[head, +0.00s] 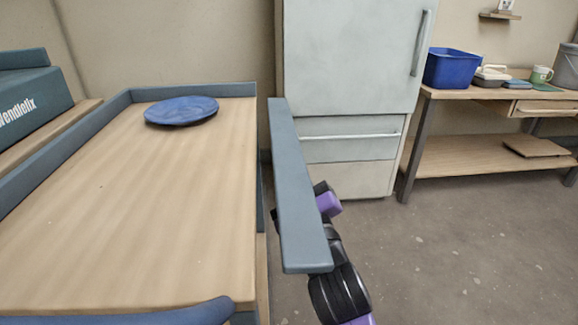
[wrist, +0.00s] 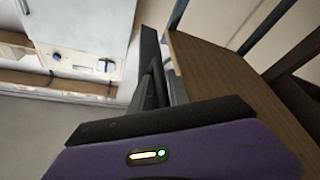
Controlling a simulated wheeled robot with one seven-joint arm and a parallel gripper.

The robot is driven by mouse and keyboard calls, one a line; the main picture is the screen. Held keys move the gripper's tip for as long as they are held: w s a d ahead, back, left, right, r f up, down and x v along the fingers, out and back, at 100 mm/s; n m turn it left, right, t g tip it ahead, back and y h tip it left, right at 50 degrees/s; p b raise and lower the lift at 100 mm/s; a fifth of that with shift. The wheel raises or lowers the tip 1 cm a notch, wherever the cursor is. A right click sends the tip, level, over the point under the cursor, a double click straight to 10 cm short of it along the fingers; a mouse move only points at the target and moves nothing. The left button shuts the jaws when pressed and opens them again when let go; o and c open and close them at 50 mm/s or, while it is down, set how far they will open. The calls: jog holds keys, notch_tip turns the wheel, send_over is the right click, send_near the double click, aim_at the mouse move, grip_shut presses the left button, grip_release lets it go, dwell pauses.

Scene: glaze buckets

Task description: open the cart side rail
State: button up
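The cart (head: 150,200) has a pale wooden top with blue-grey rails along its left and far edges. Its right side rail (head: 300,190) is a long blue-grey bar, set outward from the top's right edge with a narrow gap between. My black and purple arm reaches up on the rail's outer side. My gripper is mostly hidden behind the rail in the head view. In the wrist view my gripper (wrist: 150,92) points at dark upright parts beside the brown cart top (wrist: 215,85). I cannot tell whether its fingers are apart or hold the rail.
A blue plate (head: 181,111) lies on the far part of the cart top. A pale fridge (head: 350,60) stands behind the rail. A wooden bench (head: 470,165) at the right holds a blue tub (head: 452,70) and small items. The floor (head: 470,250) at the right is clear.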

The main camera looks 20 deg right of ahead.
jog(key=p+v, duration=0.1)
jog(key=v, duration=0.7)
jog(key=shift+w, duration=0.1)
dwell(0.4)
jog(key=s+a+f+m+g+y, duration=0.1)
jog(key=s+f+g, duration=0.1)
jog(key=s+f, duration=0.55)
jog(key=s+f+m+g, duration=0.15)
jog(key=s+f, duration=0.25)
jog(key=s, duration=0.6)
jog(key=s+a+f+m+g+y, duration=0.1)
jog(key=s+f+m, duration=0.1)
jog(key=s+f, duration=0.45)
jog(key=s+d+r+m+g, duration=0.1)
jog(key=s+d+g, duration=0.1)
jog(key=s, duration=1)
notch_tip(320, 180, up, 38)
jog(key=p, duration=3.8)
